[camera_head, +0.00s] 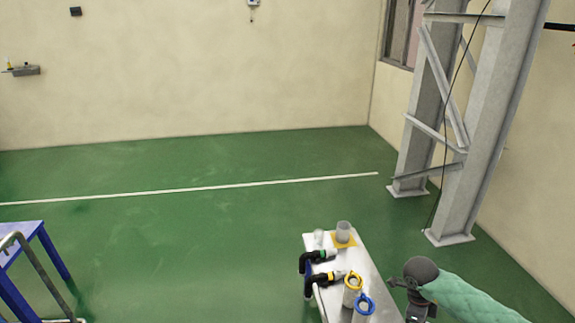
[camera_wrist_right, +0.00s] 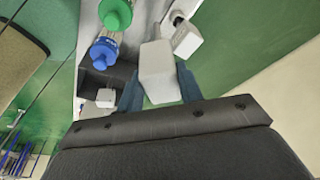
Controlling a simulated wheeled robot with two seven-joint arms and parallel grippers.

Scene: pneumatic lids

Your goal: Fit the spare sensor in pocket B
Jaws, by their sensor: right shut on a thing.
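In the right wrist view, my right gripper (camera_wrist_right: 158,90) is shut on a pale grey block (camera_wrist_right: 157,70), which sticks out beyond the fingertips. It may be the spare sensor; no label shows. Another whitish block (camera_wrist_right: 186,38) with a narrower end is just past it to the right, apart or touching, I cannot tell. In the head view, my right gripper (camera_head: 408,298) is small and dark at the right side of the bench (camera_head: 358,262), its fingers unclear. I cannot make out a pocket marked B. My left gripper is not in view.
The bench holds two pale cylinders with a yellow ring (camera_head: 353,282) and a blue ring (camera_head: 364,304), black fittings (camera_head: 318,257), and a grey cup (camera_head: 343,229). Green (camera_wrist_right: 115,14) and blue (camera_wrist_right: 103,52) round-topped parts are left of the held block. A steel column (camera_head: 480,120) stands behind right.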

